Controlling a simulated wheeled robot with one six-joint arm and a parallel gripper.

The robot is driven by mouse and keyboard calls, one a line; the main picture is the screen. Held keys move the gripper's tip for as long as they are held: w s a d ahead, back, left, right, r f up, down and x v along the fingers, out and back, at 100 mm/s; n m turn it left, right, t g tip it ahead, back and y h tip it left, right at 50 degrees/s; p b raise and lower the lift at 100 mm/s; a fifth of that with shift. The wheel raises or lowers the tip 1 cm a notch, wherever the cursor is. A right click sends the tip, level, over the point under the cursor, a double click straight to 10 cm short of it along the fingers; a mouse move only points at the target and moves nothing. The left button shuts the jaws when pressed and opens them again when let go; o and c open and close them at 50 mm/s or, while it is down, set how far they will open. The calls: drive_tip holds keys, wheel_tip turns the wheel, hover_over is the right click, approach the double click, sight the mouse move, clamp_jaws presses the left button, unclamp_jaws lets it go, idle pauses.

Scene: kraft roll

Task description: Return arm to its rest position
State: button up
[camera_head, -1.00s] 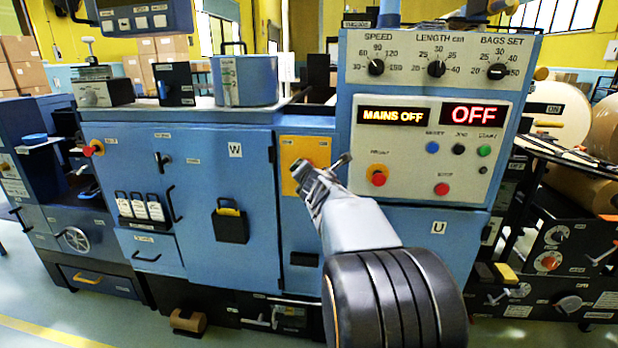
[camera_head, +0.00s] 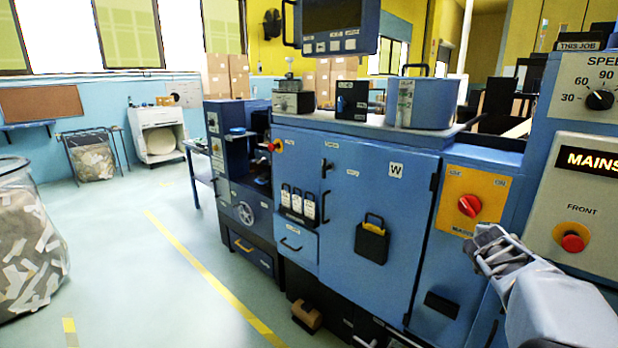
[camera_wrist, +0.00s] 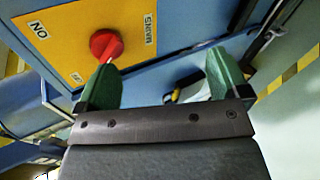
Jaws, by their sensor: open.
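My gripper (camera_head: 490,245) is at the lower right in the head view, in front of the blue machine and just below and right of the red mains knob (camera_head: 469,206). In the wrist view my gripper (camera_wrist: 163,78) shows two green fingertips spread apart with nothing held between them. The red mains knob (camera_wrist: 105,45) on its yellow plate (camera_wrist: 60,35) lies just beyond the left fingertip, seemingly apart from it. My arm is extended forward from the lower right corner.
The blue machine (camera_head: 345,190) stands close ahead. A control panel with a red FRONT button (camera_head: 573,242) is at the right. A clear bin of paper scraps (camera_head: 28,245) stands at the left. The floor (camera_head: 130,270) between bin and machine is clear.

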drive_tip(key=s+a+f+m+g+y+p, duration=0.1)
drive_tip(key=s+a+m+g+y+p, duration=0.15)
drive_tip(key=s+a+m, duration=0.4)
drive_tip(key=s+a+f+m+g+y+p, duration=0.25)
drive_tip(key=s+a+m+p, duration=0.2)
drive_tip(key=a, duration=0.35)
drive_tip(key=s+a+r+y+p, duration=0.1)
drive_tip(key=s+a+r+p, duration=0.2)
drive_tip(key=a, duration=0.3)
drive_tip(key=s+a+r+m+g+y+p, duration=0.1)
drive_tip(key=s+a+r+p, duration=0.1)
drive_tip(key=s+a, duration=0.3)
drive_tip(key=shift+a+r+y+p, duration=0.3)
drive_tip(key=shift+a+r+p, duration=0.1)
drive_tip(key=shift+a+p, duration=0.3)
drive_tip(key=shift+a+r, duration=0.2)
drive_tip(key=shift+c, duration=0.2)
